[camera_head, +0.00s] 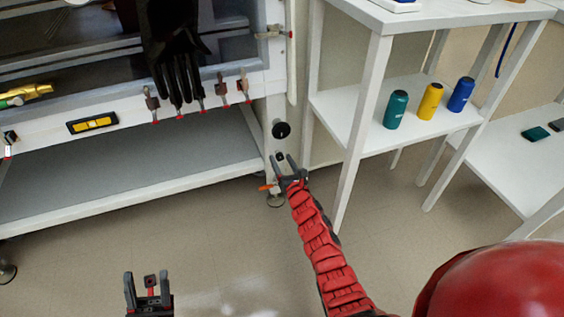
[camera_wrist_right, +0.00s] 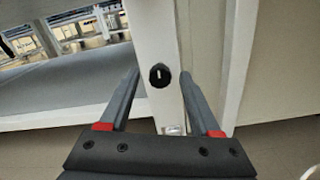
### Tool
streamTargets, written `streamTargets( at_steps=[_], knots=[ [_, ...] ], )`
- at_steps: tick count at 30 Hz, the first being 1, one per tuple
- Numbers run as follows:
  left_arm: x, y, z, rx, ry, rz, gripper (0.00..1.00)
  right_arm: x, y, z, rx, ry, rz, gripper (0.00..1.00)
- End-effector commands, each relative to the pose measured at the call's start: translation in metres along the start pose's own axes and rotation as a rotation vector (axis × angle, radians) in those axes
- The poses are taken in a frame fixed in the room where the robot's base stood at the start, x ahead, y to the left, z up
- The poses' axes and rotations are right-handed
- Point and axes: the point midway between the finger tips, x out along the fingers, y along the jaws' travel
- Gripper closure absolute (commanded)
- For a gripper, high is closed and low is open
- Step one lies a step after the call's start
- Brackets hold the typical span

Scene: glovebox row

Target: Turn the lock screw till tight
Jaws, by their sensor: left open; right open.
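A round black knob with a pale mark, which looks like the lock screw (camera_head: 281,130), sits on the white upright at the right end of the glovebox frame. It also shows in the right wrist view (camera_wrist_right: 160,75), ahead of and between the two fingers. My right gripper (camera_head: 285,161) is open and empty, just below the knob in the head view, with its fingers apart and not touching it. How tight the screw is cannot be told. My left gripper (camera_head: 147,280) is open and empty at the bottom left, away from the glovebox.
A black glove (camera_head: 177,60) hangs at the glovebox front, above several small clamps. A yellow level (camera_head: 92,123) is on the front rail. A grey lower shelf (camera_head: 120,175) lies beneath. White shelving (camera_head: 345,115) with coloured bottles stands to the right. The floor between is clear.

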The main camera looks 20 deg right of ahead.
Motion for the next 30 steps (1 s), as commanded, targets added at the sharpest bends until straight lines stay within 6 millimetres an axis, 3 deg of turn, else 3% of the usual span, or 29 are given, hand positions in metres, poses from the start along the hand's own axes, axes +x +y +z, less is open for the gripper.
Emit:
streamTargets(
  at_steps=[8,18,30],
  knots=[
    [0.0001,0.0001,0.0,0.0,0.0,0.0,0.5,0.0005,-0.0001,-0.0003,0.0,0.001,0.0,0.38],
    [0.0001,0.0,0.0001,0.0,0.0,0.0,0.5,0.0004,-0.0001,-0.0003,0.001,0.001,0.0,0.99],
    [-0.0007,0.0005,0.0003,-0.001,0.0,0.002,0.5,0.0003,-0.0001,-0.0008,0.03,0.001,0.0,1.0]
  ],
)
